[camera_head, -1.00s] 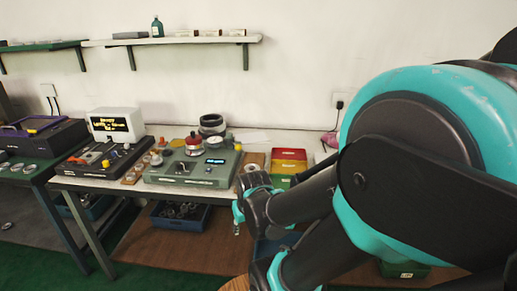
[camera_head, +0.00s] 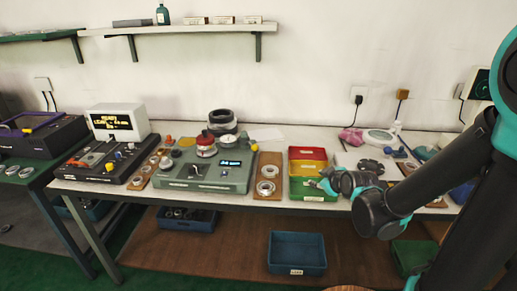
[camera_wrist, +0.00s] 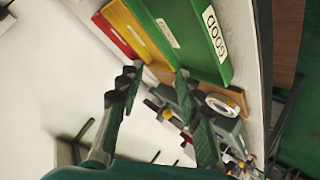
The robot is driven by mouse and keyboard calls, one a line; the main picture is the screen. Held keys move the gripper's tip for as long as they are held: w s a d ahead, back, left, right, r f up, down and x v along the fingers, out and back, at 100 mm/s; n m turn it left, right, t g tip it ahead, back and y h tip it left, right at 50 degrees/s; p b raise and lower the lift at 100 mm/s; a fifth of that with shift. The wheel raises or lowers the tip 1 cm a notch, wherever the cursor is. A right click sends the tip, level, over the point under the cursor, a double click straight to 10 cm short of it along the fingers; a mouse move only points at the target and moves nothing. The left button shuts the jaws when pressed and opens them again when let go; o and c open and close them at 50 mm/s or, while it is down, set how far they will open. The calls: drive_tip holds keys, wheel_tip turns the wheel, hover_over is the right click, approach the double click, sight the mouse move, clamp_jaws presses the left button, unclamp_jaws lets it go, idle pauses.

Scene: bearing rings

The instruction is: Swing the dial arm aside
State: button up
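The grey-green measuring device (camera_head: 172,181) stands on the white bench, with a lit blue display on its front. A white round dial (camera_head: 229,141) sits at its back right, beside a red-topped round part (camera_head: 206,142). The arm carrying the dial is too small to make out clearly. My gripper (camera_head: 322,184) is at the front of the coloured bins, to the right of the device and apart from it. In the wrist view my gripper (camera_wrist: 157,78) has its two fingers spread with nothing between them. Part of the device shows small and tilted beyond the right finger.
Red (camera_head: 307,154), yellow and green bins stand close by my gripper; the green one is labelled GOOD in the wrist view (camera_wrist: 205,45). A wooden board with rings (camera_head: 267,187) lies between device and bins. A black tester with a screen (camera_head: 118,122) stands left.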

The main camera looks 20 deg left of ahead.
sight(256, 149)
drive_tip(key=a+r+n+t+y, duration=0.1)
drive_tip(key=a+r+n+y, duration=0.2)
drive_tip(key=a, duration=0.5)
drive_tip(key=a+r+n+t+y, duration=0.15)
drive_tip(key=a+n, duration=0.25)
drive_tip(key=a, duration=0.5)
drive_tip(key=shift+g+y, duration=0.25)
drive_tip(key=shift+g, duration=0.1)
drive_tip(key=x, duration=1.7)
drive_tip(key=shift+d+f, duration=0.1)
drive_tip(key=shift+f, duration=0.25)
clamp_jaws()
